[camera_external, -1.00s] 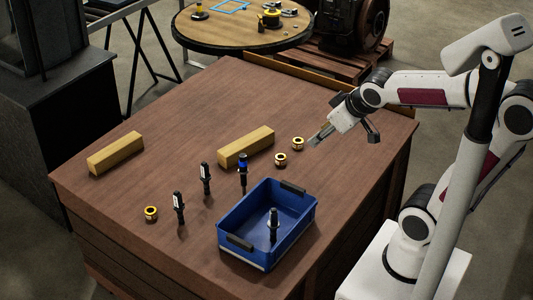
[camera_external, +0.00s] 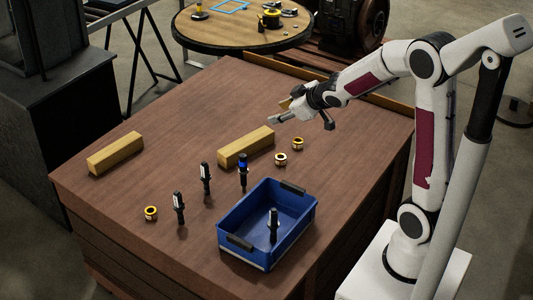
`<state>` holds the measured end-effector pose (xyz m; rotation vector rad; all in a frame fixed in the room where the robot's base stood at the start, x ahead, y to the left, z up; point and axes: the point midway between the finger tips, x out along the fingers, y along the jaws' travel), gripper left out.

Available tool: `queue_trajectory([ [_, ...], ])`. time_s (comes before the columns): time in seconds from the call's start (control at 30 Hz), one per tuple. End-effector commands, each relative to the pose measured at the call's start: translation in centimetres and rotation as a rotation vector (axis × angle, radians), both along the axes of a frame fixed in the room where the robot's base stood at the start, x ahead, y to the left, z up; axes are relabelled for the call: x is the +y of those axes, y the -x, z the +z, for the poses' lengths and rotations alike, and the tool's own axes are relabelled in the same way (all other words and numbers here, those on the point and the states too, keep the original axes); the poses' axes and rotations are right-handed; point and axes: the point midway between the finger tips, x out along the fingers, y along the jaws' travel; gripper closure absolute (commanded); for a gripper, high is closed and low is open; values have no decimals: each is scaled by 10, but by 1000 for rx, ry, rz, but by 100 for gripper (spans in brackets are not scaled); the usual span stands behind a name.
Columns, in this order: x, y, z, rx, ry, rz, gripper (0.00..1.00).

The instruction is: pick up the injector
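Several injectors stand upright. One injector (camera_external: 179,208) with a black body and pale upper part stands at the left front of the table. A similar injector (camera_external: 205,179) stands behind it to the right. An injector with a blue band (camera_external: 243,172) stands just behind the blue bin (camera_external: 230,214). Another dark injector (camera_external: 273,226) stands inside the bin. My gripper (camera_external: 272,120) is in the air, its tip showing above and behind the right wooden block, away from all the injectors. It seems to hold nothing; its finger gap is too small to make out.
Two wooden blocks, left (camera_external: 115,153) and right (camera_external: 246,147), lie on the brown table (camera_external: 150,130). Brass rings lie at the left front (camera_external: 151,213) and right of the right block (camera_external: 281,159), (camera_external: 298,144). The table's back left is clear.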

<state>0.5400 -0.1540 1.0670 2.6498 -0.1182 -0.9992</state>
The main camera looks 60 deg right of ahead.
Motion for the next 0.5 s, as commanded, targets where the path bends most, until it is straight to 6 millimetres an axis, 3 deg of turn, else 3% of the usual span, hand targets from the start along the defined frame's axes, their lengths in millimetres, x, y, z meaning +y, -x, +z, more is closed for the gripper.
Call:
queue_trajectory([
  [0.5,-19,-57,-74,-79,-51,157,64],
])
